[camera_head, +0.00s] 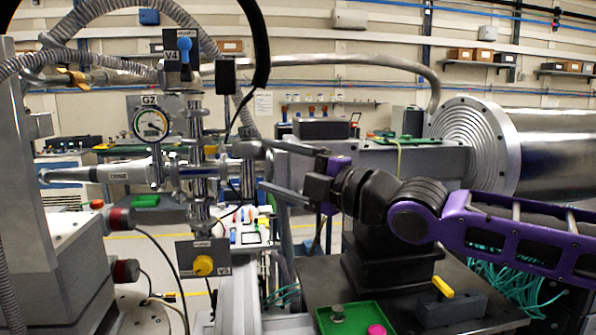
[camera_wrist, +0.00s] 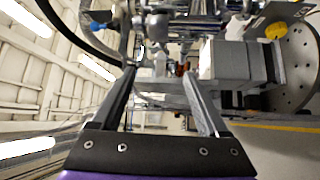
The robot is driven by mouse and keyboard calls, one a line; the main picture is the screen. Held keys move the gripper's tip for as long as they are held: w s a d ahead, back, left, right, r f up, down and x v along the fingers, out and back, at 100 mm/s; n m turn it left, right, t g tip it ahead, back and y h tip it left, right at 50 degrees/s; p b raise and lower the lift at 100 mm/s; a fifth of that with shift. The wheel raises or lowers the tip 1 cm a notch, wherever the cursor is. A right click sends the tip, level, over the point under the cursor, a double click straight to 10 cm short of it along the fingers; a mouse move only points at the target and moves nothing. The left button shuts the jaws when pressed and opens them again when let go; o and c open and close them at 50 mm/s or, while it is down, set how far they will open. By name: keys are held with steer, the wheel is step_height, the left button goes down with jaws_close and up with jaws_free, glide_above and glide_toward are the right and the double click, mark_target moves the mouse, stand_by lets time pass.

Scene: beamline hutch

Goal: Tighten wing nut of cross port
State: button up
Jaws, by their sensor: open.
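The metal cross port (camera_head: 197,172) stands left of centre in the head view, with clamped flanges on its arms. I cannot make out its wing nut clearly among the clamps. My gripper (camera_head: 261,165) reaches in from the right, its two fingers apart and pointing left at the cross port's right side. No object shows between the fingers, and I cannot tell whether they touch anything. In the wrist view my gripper (camera_wrist: 158,75) is also open, with blurred metal fittings beyond and above its fingertips.
Gauge G2 (camera_head: 151,124) and valve V4 (camera_head: 185,55) rise by the cross port; valve V5's yellow knob (camera_head: 204,265) is below it. A black cable (camera_head: 262,60) hangs close above my gripper. A green tray (camera_head: 355,318) and a yellow-handled tool (camera_head: 443,287) are at the lower right.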

steer(key=shift+v, duration=2.2)
steer(key=shift+d, duration=0.1)
